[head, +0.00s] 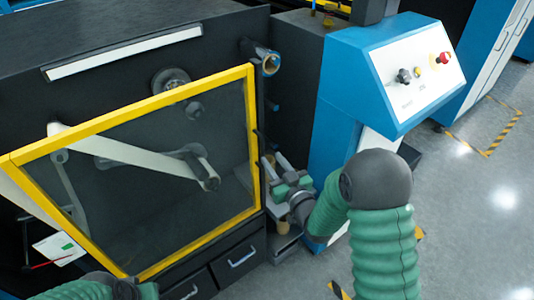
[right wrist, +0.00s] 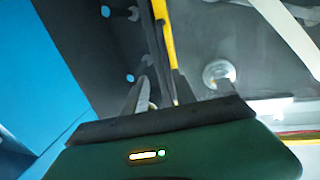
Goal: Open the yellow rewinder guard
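The yellow rewinder guard (head: 252,130) is a yellow frame around a see-through panel on the front of the dark machine. It looks closed or nearly so; I cannot tell exactly. My right gripper (head: 276,166) is just beside the guard's right upright, low down. In the right wrist view my right gripper (right wrist: 180,90) has its fingers spread apart. The yellow edge of the guard (right wrist: 164,25) shows between and beyond them, with a dark strip below it. Whether the fingers touch it is unclear. My left arm shows at the bottom left, its gripper out of frame.
A blue control console (head: 345,75) with a red button (head: 445,57) stands right of my right gripper. Drawers (head: 240,257) lie below the guard. A roller end (head: 268,62) sticks out above right. Grey floor (head: 480,220) is open at the right.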

